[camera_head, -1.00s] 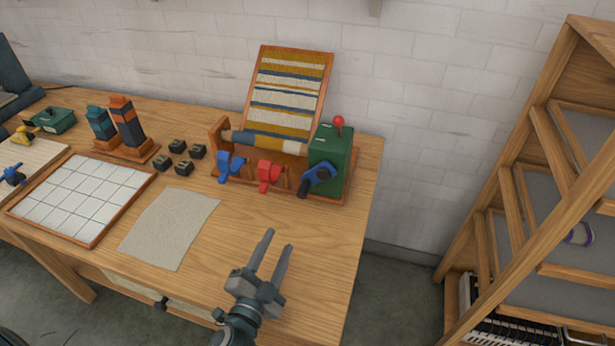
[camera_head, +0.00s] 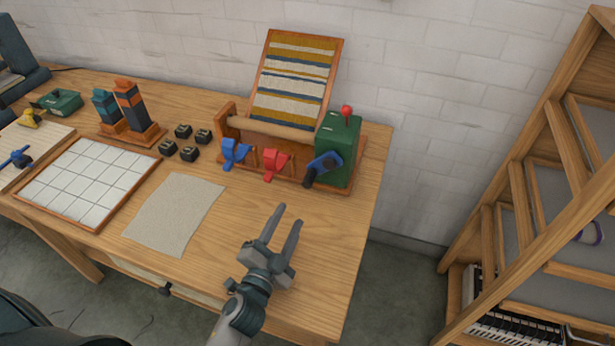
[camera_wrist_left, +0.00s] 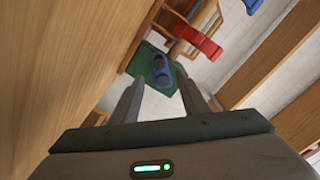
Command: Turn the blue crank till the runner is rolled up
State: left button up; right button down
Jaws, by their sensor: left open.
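The blue crank (camera_head: 330,161) is on the front of the green box (camera_head: 340,145), with its dark handle (camera_head: 310,178) pointing down and left. It also shows in the left wrist view (camera_wrist_left: 160,66), beyond the fingers. The striped runner (camera_head: 292,82) lies on a tilted wooden-framed board behind the roller (camera_head: 270,129). The roller looks plain tan. My left gripper (camera_head: 285,215) is open and empty, in front of the crank and apart from it. My right gripper is out of view.
A blue clip (camera_head: 235,152) and a red clip (camera_head: 274,163) stand left of the crank. A red knob (camera_head: 347,111) tops the box. A grey cloth (camera_head: 175,213), a white grid board (camera_head: 88,183) and several black blocks (camera_head: 183,131) lie left. The front right tabletop is clear.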

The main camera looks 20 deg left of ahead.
aim_at(304, 185)
pick_arm(q)
jog(key=w+p, duration=0.1)
jog(key=w, duration=0.4)
jog(key=w+p, duration=0.1)
jog(key=w, duration=0.4)
jog(key=w+p, duration=0.1)
jog(key=w, duration=0.4)
jog(key=shift+w+d, duration=0.15)
jog(key=shift+d, duration=0.1)
grip_shut()
